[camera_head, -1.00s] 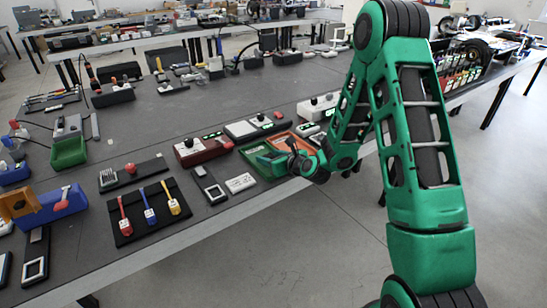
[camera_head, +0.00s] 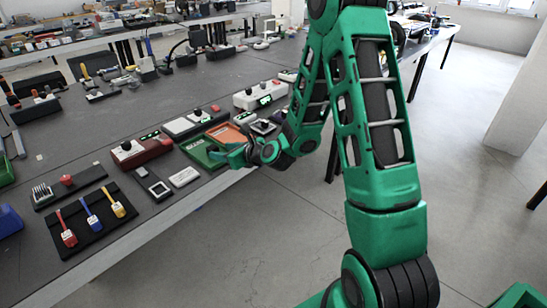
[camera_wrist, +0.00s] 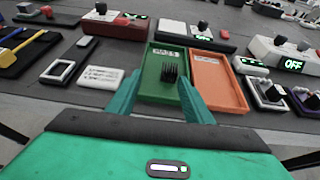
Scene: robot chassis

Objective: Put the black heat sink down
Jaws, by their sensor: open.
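The black heat sink (camera_wrist: 170,73), with upright fins, sits inside the green tray (camera_wrist: 153,66) in the wrist view. My gripper (camera_wrist: 158,98) is open, its two green fingers spread at the tray's near side, with the heat sink beyond and between the tips. I see no contact between fingers and heat sink. In the head view my gripper (camera_head: 226,156) is over the near part of the green tray (camera_head: 194,147). I cannot make out the heat sink in that view.
An orange tray (camera_wrist: 219,82) adjoins the green one on the right. A white label plate (camera_wrist: 101,77) and a square-framed part (camera_wrist: 58,71) lie to the left. Boxes with knobs and displays, such as the red one (camera_head: 139,149), line the table behind. Floor is open right of the table.

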